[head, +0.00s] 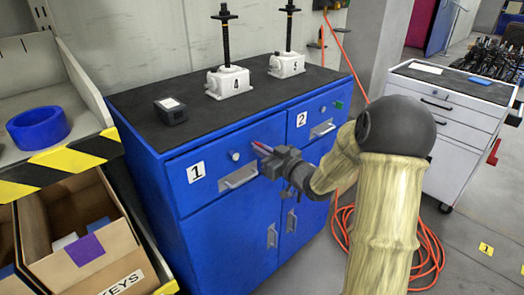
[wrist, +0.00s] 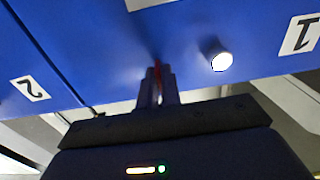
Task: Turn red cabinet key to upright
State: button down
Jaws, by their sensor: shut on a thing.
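The blue cabinet (head: 222,225) has drawers labelled 1 and 2 and doors below; its front also fills the top of the wrist view (wrist: 90,50). My gripper (head: 262,152) is at the drawer 1 front, right of a round silver knob (head: 235,156). The wrist view shows my gripper (wrist: 157,85) with its fingers close together on a thin red key (wrist: 157,70). In the head view a bit of red (head: 262,146) shows at the fingertips. The fingers hide most of the key, so its exact angle and its seat in the cabinet front are unclear.
Two screw jacks (head: 228,80) (head: 287,65) and a small black box (head: 171,111) stand on the cabinet top. An orange hose (head: 428,255) lies coiled on the floor. A white drawer cart (head: 460,125) stands right.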

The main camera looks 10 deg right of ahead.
jog(key=c, duration=1.6)
grip_release()
jog(key=shift+s, duration=0.1)
jog(key=v, duration=1.7)
